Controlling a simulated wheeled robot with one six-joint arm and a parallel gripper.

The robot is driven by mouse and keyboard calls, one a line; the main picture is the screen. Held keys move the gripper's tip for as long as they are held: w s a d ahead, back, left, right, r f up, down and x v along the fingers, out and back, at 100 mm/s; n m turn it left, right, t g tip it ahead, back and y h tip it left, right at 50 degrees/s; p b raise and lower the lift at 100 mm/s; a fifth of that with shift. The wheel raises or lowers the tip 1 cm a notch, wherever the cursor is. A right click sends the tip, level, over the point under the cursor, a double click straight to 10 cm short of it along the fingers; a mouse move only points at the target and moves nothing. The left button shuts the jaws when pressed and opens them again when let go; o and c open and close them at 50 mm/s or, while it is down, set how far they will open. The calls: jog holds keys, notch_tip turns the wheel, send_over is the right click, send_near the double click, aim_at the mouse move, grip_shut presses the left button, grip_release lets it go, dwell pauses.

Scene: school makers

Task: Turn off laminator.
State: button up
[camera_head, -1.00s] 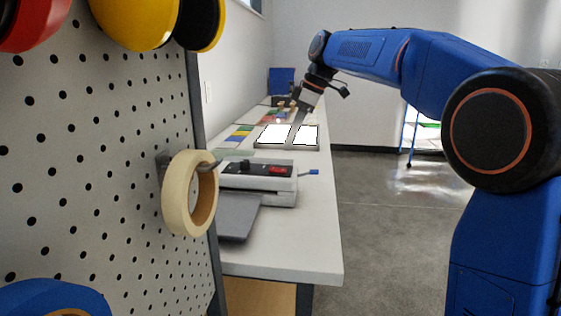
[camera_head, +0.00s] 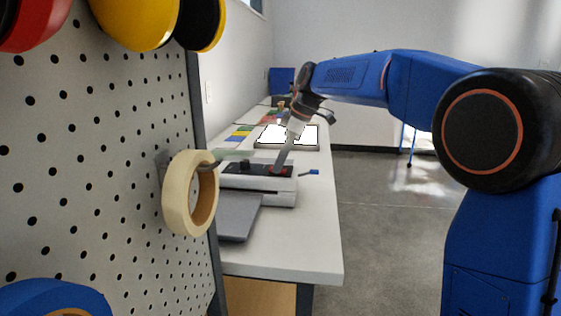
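The laminator (camera_head: 262,188) sits on the white bench, light grey with a dark top panel and a grey tray (camera_head: 238,218) sticking out at the front. A red switch (camera_head: 284,170) shows on the right of its top panel, partly hidden by my gripper. A dark knob (camera_head: 245,164) stands left of it. My gripper (camera_head: 279,168) points down with its tip at or just above the panel beside the red switch. Contact cannot be made out. The fingers look like one narrow shape, so whether they are open or shut is unclear.
A pegboard (camera_head: 95,150) fills the left, with a tape roll (camera_head: 190,193) hanging in front of the laminator's left side. A blue-tipped piece (camera_head: 312,172) sticks out at the laminator's right. Bright panels (camera_head: 305,135) lie behind. The bench front (camera_head: 290,250) is clear.

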aim_at(285, 170)
jog(key=c, duration=0.6)
jog(key=shift+o, duration=0.2)
jog(key=shift+a+h, duration=0.4)
jog(key=shift+h, duration=0.5)
jog(key=shift+w+r+h, duration=0.1)
jog(key=shift+h, duration=0.5)
jog(key=o, duration=1.1)
jog(key=shift+c, duration=0.2)
jog(key=shift+r, duration=0.1)
notch_tip(285, 170, up, 17)
jog(key=d, duration=0.2)
jog(key=shift+s, duration=0.2)
jog(key=shift+d, duration=0.1)
